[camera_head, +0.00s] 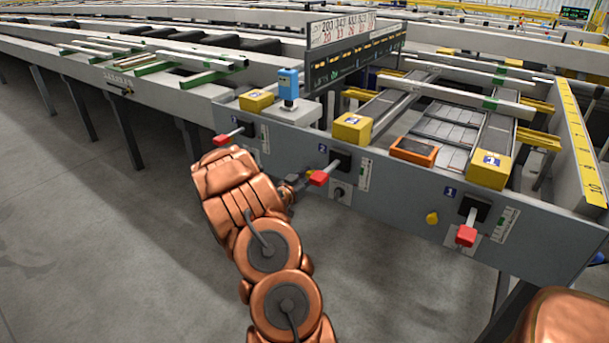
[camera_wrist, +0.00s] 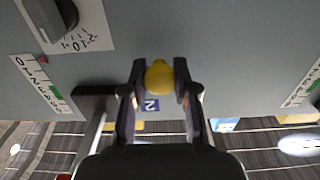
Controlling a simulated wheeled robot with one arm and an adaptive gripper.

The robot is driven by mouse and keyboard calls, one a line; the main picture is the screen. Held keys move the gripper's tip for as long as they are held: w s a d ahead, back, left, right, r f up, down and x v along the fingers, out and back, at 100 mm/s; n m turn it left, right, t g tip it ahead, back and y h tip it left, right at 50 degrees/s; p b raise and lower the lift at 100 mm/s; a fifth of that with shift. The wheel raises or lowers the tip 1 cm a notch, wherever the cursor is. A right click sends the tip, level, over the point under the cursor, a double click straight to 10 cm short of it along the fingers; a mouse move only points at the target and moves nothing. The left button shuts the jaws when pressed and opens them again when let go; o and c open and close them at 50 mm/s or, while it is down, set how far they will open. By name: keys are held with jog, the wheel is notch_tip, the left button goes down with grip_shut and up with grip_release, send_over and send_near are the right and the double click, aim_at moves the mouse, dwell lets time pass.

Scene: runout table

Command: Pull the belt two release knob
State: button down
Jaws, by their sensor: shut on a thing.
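The belt two release knob is a yellow rounded knob (camera_wrist: 159,77) on the grey panel, with a blue "2" label (camera_wrist: 150,106) beside it in the wrist view. My gripper (camera_wrist: 160,88) has one finger on each side of this knob and is shut on it. In the head view my gripper (camera_head: 291,190) is at the panel's front, left of the middle red-handled lever (camera_head: 320,177). The knob is mostly hidden there behind my gripper and the lever. I cannot tell whether the knob is pulled out.
Another yellow knob (camera_head: 432,218) sits by the "1" label, left of the right red lever (camera_head: 465,235). A left red lever (camera_head: 222,139) juts out near my arm. A dial (camera_head: 338,193) is below the middle lever. The floor (camera_head: 110,240) at left is clear.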

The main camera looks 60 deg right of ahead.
jog(key=c, duration=0.9)
grip_release()
jog(key=shift+a, duration=0.1)
jog(key=shift+w+a, duration=0.25)
jog(key=shift+a, duration=1.75)
jog(key=shift+w+a, duration=0.2)
jog(key=shift+a, duration=1.75)
jog(key=shift+w+a, duration=0.25)
jog(key=shift+a, duration=1.75)
